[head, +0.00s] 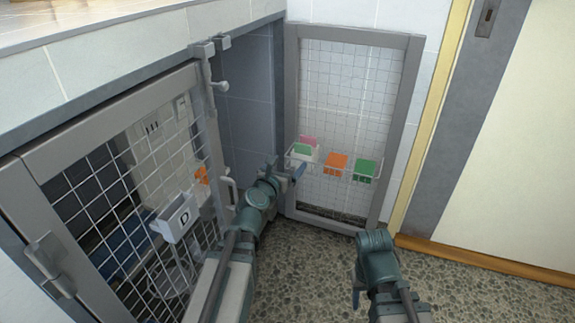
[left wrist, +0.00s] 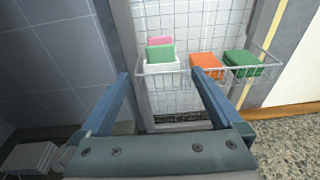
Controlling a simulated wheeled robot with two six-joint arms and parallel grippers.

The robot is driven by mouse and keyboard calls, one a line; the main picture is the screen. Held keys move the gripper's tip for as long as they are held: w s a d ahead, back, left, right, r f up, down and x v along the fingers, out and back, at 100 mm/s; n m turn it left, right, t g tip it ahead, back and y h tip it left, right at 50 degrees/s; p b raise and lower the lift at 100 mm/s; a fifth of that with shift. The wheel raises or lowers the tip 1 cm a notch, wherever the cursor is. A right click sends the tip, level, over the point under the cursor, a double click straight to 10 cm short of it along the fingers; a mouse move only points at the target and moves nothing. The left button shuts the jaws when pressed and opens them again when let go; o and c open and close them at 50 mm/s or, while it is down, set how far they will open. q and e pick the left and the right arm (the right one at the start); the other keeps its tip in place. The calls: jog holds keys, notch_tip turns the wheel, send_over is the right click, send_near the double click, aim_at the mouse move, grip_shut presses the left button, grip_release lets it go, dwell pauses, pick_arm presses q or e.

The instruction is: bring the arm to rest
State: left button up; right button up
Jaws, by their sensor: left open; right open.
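My left arm reaches into the open kennel doorway. Its gripper (head: 287,171) is in front of the wire basket (head: 333,168) on the open mesh door (head: 352,100). In the left wrist view the two blue fingers (left wrist: 160,78) stand wide apart with nothing between them, the basket showing just beyond. My right arm is at the lower right over the floor, its gripper (head: 357,290) pointing down and only partly seen, with nothing visible in it.
The basket holds a white container with green and pink items (left wrist: 160,55), an orange item (head: 335,162) and a green item (head: 364,169). At left is a closed mesh door (head: 110,180) with a "D" holder (head: 177,217). Speckled floor (head: 310,270) is clear between the arms.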

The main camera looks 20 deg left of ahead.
pick_arm(q)
jog(key=s+d+f+m+g+h, duration=0.4)
jog(key=d+f+m+g, duration=0.45)
jog(key=m, duration=0.85)
jog(key=s+a+f+m+g+y, duration=0.1)
jog(key=s+f+m+g+y, duration=0.3)
jog(key=s+m, duration=0.45)
jog(key=s+a+f+m+g+y, duration=0.1)
jog(key=s+a+f+m+g, duration=0.15)
jog(key=s+f+m, duration=0.55)
jog(key=s+d+r+m+g+y+p, duration=0.1)
jog(key=s+d+r+m+p, duration=0.2)
jog(key=d+r+p, duration=0.45)
jog(key=s+d+r+m+y+p, duration=0.1)
jog(key=s+d+r+m+p, duration=0.2)
jog(key=r+p, duration=0.6)
notch_tip(320, 180, up, 38)
jog(key=w+d+p, duration=0.1)
jog(key=p, duration=3.4)
jog(key=shift+f+n+p, duration=0.2)
jog(key=shift+n+p, duration=0.15)
